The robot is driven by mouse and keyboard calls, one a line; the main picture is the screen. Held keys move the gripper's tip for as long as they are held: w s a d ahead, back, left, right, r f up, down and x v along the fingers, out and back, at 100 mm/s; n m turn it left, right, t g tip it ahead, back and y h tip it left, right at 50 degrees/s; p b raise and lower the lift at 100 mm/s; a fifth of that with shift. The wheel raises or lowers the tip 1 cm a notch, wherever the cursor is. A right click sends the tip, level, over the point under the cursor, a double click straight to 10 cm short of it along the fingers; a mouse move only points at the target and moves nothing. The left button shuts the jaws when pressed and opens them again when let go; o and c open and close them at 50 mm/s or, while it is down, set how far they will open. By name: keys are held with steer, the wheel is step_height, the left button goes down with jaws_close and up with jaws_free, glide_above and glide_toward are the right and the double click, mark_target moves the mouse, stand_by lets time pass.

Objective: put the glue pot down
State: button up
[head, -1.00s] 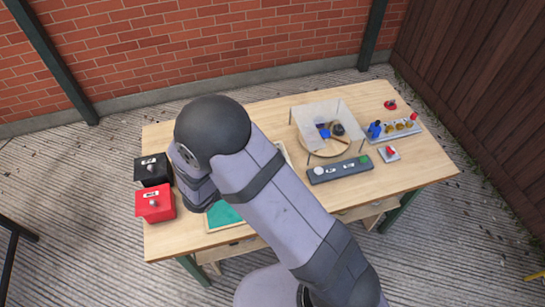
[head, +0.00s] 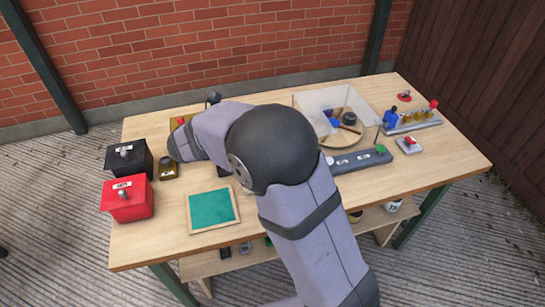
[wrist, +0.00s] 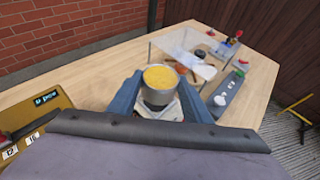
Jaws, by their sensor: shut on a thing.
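The glue pot (wrist: 160,95) is a small metal pot with yellow contents, upright in the wrist view. My gripper (wrist: 161,86) has its two blue-grey fingers on either side of the pot and is shut on it. A pale grey shape lies below the pot; I cannot tell whether the pot touches it. In the head view my arm hides the gripper and the pot. The wooden table (head: 285,222) fills the area under the arm.
A brass-coloured device with a display (wrist: 40,112) is at left in the wrist view. Black (head: 127,160) and red (head: 128,203) boxes stand at the table's left. A green mat (head: 212,208) lies near the front. A clear screen (head: 312,108) and grey button bar (head: 360,160) are right.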

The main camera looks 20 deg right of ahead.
steer(key=w+b, duration=0.1)
steer(key=b, duration=0.1)
steer(key=d+f+b, duration=0.1)
steer(key=b, duration=0.2)
steer(key=shift+w+d+f+b, duration=0.2)
steer(key=shift+w+f+b, duration=0.1)
steer(key=shift+w+b, duration=0.1)
steer(key=d+b, duration=0.1)
steer(key=b, duration=0.2)
steer(key=shift+w+t, duration=0.35)
steer(key=shift+t, duration=0.05)
steer(key=b, duration=0.2)
steer(key=d+b, duration=0.1)
steer(key=b, duration=0.1)
steer(key=shift+w+d+r+n+y+b, duration=0.1)
steer(key=shift+w+r+n+y+b, duration=0.1)
steer(key=shift+w+n+y+b, duration=0.1)
steer(key=shift+d+r+b, duration=0.4)
steer(key=shift+r+b, duration=0.05)
steer(key=shift+b, duration=0.45)
steer(key=shift+f+b, duration=1.95)
steer(key=shift+f, duration=3.1)
steer(key=shift+f, duration=0.2)
steer(key=o, duration=1.3)
